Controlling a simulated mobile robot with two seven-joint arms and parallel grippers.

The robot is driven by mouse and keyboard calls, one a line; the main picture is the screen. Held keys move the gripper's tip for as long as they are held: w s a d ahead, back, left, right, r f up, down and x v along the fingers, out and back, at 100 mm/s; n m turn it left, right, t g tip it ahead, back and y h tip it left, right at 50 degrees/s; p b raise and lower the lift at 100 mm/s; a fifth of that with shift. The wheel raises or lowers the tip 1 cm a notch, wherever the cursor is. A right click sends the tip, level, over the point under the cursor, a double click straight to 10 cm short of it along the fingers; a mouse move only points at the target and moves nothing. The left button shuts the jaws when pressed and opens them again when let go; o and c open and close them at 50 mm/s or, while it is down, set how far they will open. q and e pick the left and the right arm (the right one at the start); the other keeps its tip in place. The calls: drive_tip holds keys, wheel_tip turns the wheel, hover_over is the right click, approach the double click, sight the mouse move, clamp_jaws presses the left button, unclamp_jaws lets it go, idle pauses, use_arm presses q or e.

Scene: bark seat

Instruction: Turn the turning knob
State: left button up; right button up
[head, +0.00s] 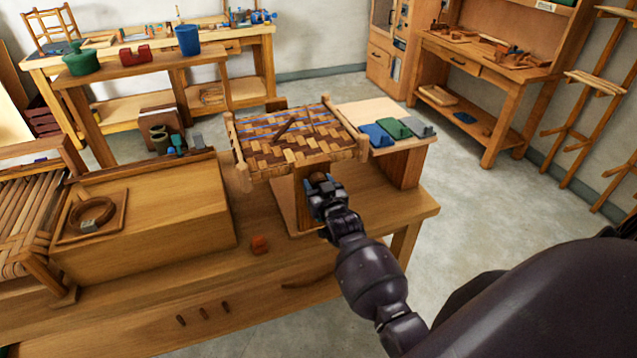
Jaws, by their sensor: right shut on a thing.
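The woven bark seat (292,138) with wooden rails is held up on a wooden post (303,196) on the workbench. My right gripper (320,182) is at the front of this post, just below the seat's front edge. It is shut on a small brown piece, which I take to be the turning knob (318,176). The fingers hide most of the knob, so its angle cannot be told. My left gripper is not in view.
Blue, green and grey clamp-like tools (398,129) lie on a stand right of the seat. Open floor lies to the right.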

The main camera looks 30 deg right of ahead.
drive_tip(key=shift+m, duration=0.3)
drive_tip(key=o, duration=0.9)
drive_tip(key=shift+s, duration=0.1)
drive_tip(key=v, duration=1)
drive_tip(key=shift+s, duration=0.35)
